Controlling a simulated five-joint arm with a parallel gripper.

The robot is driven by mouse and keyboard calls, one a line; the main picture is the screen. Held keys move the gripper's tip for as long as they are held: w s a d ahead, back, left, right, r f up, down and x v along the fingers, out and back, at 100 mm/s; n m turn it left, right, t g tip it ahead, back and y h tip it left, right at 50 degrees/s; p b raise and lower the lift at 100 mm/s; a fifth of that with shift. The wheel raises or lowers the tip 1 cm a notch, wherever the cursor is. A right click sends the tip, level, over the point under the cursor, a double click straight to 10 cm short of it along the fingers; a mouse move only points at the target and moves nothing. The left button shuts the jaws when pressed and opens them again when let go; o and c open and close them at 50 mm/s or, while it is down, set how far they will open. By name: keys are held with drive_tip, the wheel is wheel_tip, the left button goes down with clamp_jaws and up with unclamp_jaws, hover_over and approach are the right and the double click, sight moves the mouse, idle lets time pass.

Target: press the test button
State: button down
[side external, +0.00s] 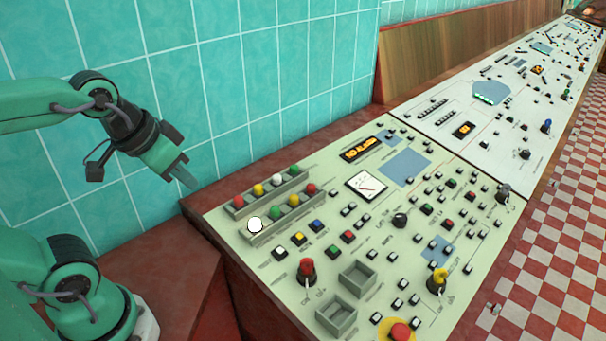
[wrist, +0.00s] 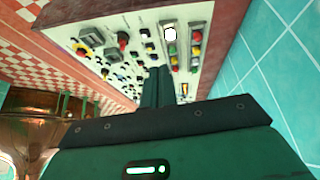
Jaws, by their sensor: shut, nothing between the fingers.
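My gripper (side external: 186,178) is shut and empty. It hangs in the air beyond the left end of the pale green control panel (side external: 300,200), apart from it. In the wrist view the dark fingers (wrist: 157,80) are together, with the panel behind them. Square push buttons sit on the panel: yellow (side external: 298,238), blue (side external: 318,225), green (side external: 330,249) and red (side external: 348,237). Their labels are too small to read, so I cannot tell which is the test button. A bright white round piece (side external: 255,225) shows at the front tray's end, also in the wrist view (wrist: 170,34).
Two shallow trays with coloured balls (side external: 268,189) lie nearest my gripper. A red-topped knob (side external: 307,267), open grey boxes (side external: 358,278) and a red mushroom button (side external: 400,330) stand up from the panel. A tiled wall (side external: 250,80) rises behind. A copper vessel (wrist: 35,120) shows in the wrist view.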

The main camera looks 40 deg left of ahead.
drive_tip(key=shift+w, duration=0.1)
idle(0.6)
drive_tip(key=m+g+y, duration=0.1)
drive_tip(key=m+g, duration=0.6)
drive_tip(key=g, duration=0.5)
hover_over(285, 251)
drive_tip(key=d, duration=0.1)
wheel_tip(285, 251, down, 11)
drive_tip(key=shift+d+f+g+y, duration=0.15)
drive_tip(key=shift+d+f+g, duration=0.1)
drive_tip(key=shift+f, duration=0.35)
drive_tip(key=shift+d+f+g+y, duration=0.15)
drive_tip(key=shift+f+g, duration=0.1)
drive_tip(key=shift+f, duration=0.3)
drive_tip(key=shift+f, duration=0.1)
drive_tip(key=shift+a+f, duration=0.3)
drive_tip(key=shift+f, duration=1.1)
drive_tip(key=shift+a+f, duration=0.3)
drive_tip(key=shift+f, duration=1.1)
drive_tip(key=shift+a+f, duration=0.3)
drive_tip(key=shift+f, duration=1.1)
drive_tip(key=shift+f, duration=0.45)
